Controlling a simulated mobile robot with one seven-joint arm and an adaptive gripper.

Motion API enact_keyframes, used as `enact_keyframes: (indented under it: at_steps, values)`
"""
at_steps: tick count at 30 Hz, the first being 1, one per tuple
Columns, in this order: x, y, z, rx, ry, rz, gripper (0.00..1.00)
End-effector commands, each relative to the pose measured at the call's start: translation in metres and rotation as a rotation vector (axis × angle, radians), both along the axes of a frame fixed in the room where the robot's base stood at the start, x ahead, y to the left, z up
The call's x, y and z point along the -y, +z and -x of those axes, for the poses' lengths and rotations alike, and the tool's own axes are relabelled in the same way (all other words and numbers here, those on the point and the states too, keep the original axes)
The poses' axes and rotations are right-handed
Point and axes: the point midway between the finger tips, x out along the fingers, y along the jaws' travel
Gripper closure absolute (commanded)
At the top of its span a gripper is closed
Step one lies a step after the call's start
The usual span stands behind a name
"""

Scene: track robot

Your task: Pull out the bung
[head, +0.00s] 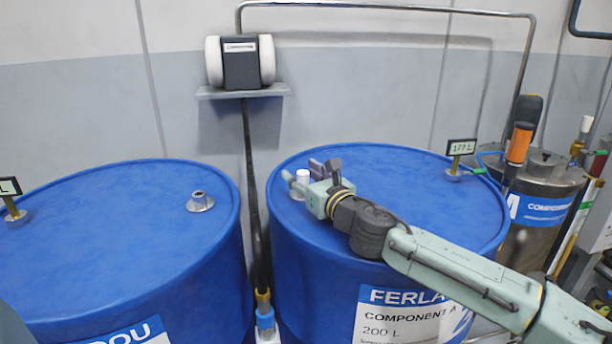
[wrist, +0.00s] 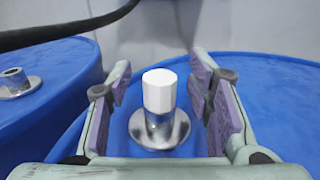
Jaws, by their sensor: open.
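The white bung (head: 302,175) sits in a metal neck on top of the right blue drum (head: 420,215). In the wrist view the bung (wrist: 159,90) stands upright in its round metal flange (wrist: 160,132). My gripper (head: 311,175) is at the drum top, its fingers around the bung's place. In the wrist view my gripper (wrist: 160,90) is open, with one purple-padded finger on each side of the bung. A gap shows between the bung and each pad. The left blue drum (head: 110,230) has an open metal neck (head: 200,202) without a white bung.
A gauge reading 177 L (head: 461,148) stands on the right drum. A dark hose (head: 252,180) runs down between the drums, and a dark hose (wrist: 70,28) also crosses the wrist view. A steel tank (head: 540,205) stands at right. A small shelf (head: 242,91) is on the wall.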

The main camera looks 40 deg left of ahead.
Motion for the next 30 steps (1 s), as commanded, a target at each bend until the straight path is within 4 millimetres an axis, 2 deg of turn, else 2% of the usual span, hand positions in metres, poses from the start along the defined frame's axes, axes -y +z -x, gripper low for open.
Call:
enact_keyframes:
  at_steps: [3, 24, 30]
  values:
    - [0.0002, -0.0001, 0.0001, 0.0, 0.0, 0.0, 0.54]
    - [0.0002, 0.0002, 0.0003, -0.001, 0.001, 0.0, 1.0]
    - [0.0002, 0.0005, 0.0003, -0.001, 0.001, 0.0, 1.0]
